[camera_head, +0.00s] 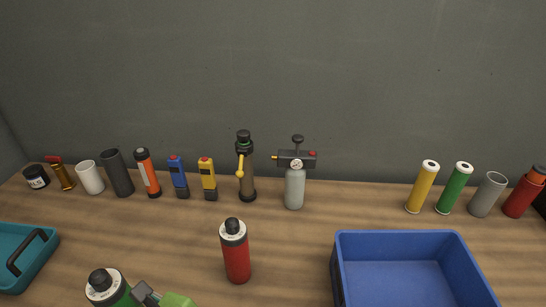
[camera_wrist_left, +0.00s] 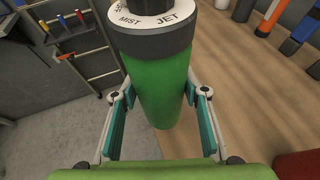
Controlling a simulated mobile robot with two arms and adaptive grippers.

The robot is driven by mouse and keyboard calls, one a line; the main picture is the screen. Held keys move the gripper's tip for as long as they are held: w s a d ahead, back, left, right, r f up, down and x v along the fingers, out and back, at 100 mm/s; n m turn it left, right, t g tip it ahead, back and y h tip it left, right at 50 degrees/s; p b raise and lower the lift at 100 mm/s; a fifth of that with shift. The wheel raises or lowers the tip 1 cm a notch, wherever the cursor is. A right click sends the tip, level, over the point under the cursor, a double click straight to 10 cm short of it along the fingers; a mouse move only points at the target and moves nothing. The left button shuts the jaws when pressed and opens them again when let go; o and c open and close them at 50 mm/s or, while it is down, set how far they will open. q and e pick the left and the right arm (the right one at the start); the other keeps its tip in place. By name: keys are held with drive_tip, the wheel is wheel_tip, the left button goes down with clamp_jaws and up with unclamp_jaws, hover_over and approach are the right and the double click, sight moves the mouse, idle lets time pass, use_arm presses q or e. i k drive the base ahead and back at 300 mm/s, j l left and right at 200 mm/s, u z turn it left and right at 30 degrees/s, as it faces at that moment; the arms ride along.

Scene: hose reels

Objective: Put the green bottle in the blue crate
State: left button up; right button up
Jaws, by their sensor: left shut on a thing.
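The green bottle (camera_head: 124,297) has a black cap and a white ring on top and is cut off by the lower edge of the head view. In the left wrist view the green bottle (camera_wrist_left: 158,85) stands between the two teal-padded fingers of my left gripper (camera_wrist_left: 160,95), with the words MIST and JET on its ring. My left gripper (camera_head: 150,295) is shut on it, at its right side in the head view. The bottle's base is hidden in the head view, so I cannot tell its height. The blue crate (camera_head: 398,238) is at the lower right, with its visible inside empty. My right gripper is not in view.
A red bottle (camera_head: 236,254) stands between the green bottle and the crate. A teal tray (camera_head: 40,270) with a dark handle is at the left. Several cylinders, tools and a grey sprayer (camera_head: 295,188) line the back of the wooden table.

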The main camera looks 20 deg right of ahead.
sight(367, 286)
drive_tip(key=k+l, duration=0.1)
drive_tip(key=l, duration=0.25)
drive_tip(key=k+l, duration=0.1)
drive_tip(key=l, duration=0.3)
drive_tip(key=k+l+u, duration=0.1)
drive_tip(key=l, duration=0.25)
drive_tip(key=k+l, duration=0.1)
drive_tip(key=l, duration=0.25)
drive_tip(key=k+l, duration=0.1)
drive_tip(key=l, duration=0.25)
drive_tip(key=l+u, duration=0.05)
